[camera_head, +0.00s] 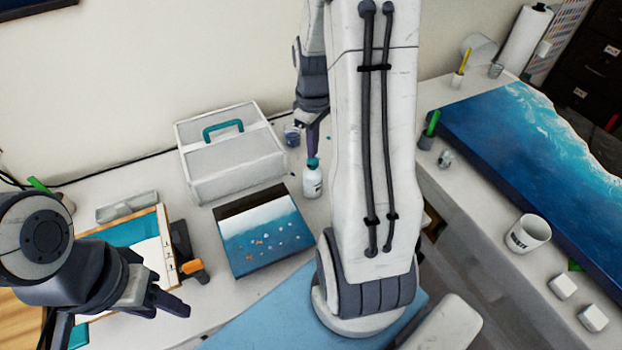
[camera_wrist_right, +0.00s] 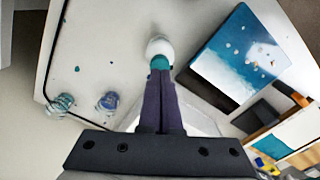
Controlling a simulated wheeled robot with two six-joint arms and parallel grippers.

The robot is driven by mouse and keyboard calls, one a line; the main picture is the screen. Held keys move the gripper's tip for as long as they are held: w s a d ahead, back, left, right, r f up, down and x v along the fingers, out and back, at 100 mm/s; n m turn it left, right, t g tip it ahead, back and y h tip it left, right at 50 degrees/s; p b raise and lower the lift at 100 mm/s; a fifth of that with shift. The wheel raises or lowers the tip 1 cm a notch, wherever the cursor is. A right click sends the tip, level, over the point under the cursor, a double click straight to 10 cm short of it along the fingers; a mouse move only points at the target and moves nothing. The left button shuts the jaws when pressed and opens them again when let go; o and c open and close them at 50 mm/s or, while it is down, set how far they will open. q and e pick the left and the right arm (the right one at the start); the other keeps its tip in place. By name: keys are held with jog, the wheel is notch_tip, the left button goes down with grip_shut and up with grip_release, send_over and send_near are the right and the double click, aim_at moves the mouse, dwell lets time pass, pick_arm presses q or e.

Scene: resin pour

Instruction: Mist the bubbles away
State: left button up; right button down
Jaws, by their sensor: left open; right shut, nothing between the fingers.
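A small white bottle with a teal top (camera_head: 312,180) stands upright on the white table. It also shows in the right wrist view (camera_wrist_right: 159,46). My right gripper (camera_head: 313,152) is shut, with its fingertips at the teal top; I cannot tell whether they touch it. The right wrist view shows its two fingers (camera_wrist_right: 160,80) pressed together. A blue and white resin panel (camera_head: 262,240) lies beside the bottle, with several pale bubble-like spots on it; it also shows in the right wrist view (camera_wrist_right: 238,58). My left gripper (camera_head: 172,308) is open and empty at the lower left.
A grey box with a teal handle (camera_head: 228,160) stands behind the panel. A small jar (camera_head: 292,136) stands close to my right gripper. A framed board (camera_head: 132,245) and an orange-tipped tool (camera_head: 192,266) lie left of the panel. A large blue panel (camera_head: 530,165) fills the right-hand table.

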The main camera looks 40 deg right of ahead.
jog(key=shift+f, duration=0.15)
dwell(0.4)
jog(key=shift+f+b, duration=0.7)
jog(key=shift+f, duration=0.3)
jog(key=shift+r+p, duration=1)
jog(key=shift+r, duration=0.1)
jog(key=shift+f, duration=0.15)
